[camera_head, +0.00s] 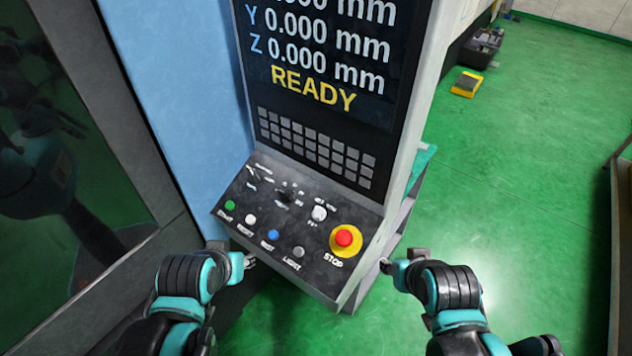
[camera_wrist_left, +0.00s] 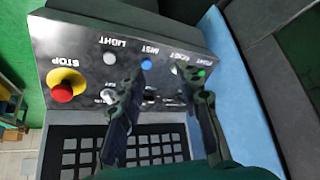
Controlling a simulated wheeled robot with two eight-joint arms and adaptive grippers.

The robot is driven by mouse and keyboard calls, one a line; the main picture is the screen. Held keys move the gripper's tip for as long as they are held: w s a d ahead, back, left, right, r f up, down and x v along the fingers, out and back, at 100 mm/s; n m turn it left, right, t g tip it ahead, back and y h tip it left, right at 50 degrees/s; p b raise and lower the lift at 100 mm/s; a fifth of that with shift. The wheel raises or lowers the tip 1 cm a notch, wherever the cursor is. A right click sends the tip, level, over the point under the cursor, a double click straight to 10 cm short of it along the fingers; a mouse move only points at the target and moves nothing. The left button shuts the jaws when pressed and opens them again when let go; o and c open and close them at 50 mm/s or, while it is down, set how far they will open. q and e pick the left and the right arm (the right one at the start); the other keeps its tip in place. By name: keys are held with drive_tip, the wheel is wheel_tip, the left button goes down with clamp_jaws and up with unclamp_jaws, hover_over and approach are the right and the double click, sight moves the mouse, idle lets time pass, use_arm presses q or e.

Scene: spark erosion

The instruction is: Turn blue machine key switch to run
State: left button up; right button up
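The machine's control panel (camera_head: 262,222) has a small silver switch (camera_head: 319,213) with tiny labels around it, left of the red STOP button; it looks like the key switch, but its setting is too small to read. In the left wrist view the silver switch (camera_wrist_left: 108,97) shows beside one finger and is partly hidden. My left gripper (camera_head: 248,261) is at the panel's front left edge; in the wrist view its two fingers (camera_wrist_left: 164,112) are apart with nothing held between them. My right gripper (camera_head: 387,266) is right of the panel, touching nothing visible; its opening is unclear.
The STOP button (camera_head: 343,238) sits on a yellow base at the panel's right. Green (camera_head: 230,205), white, blue (camera_head: 273,235) and grey buttons line the front, with a dark rotary dial (camera_head: 285,198) behind. The screen (camera_head: 325,50) reads READY.

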use_arm(q)
wheel_tip(320, 180, up, 6)
drive_tip(key=w+d+p, duration=0.2)
drive_tip(key=w+p, duration=0.1)
drive_tip(key=p, duration=0.1)
drive_tip(key=m+g+h, duration=0.1)
drive_tip(key=g+h, duration=0.2)
approach(317, 209)
drive_tip(key=f, duration=0.1)
drive_tip(key=x, duration=0.7)
drive_tip(key=shift+w+d+f+b, duration=0.1)
drive_tip(key=shift+w+d+b, duration=0.1)
drive_tip(key=shift+w+b, duration=0.1)
drive_tip(key=shift+f, duration=0.25)
use_arm(e)
wheel_tip(317, 209, up, 5)
drive_tip(key=shift+w+r, duration=0.1)
use_arm(q)
clamp_jaws()
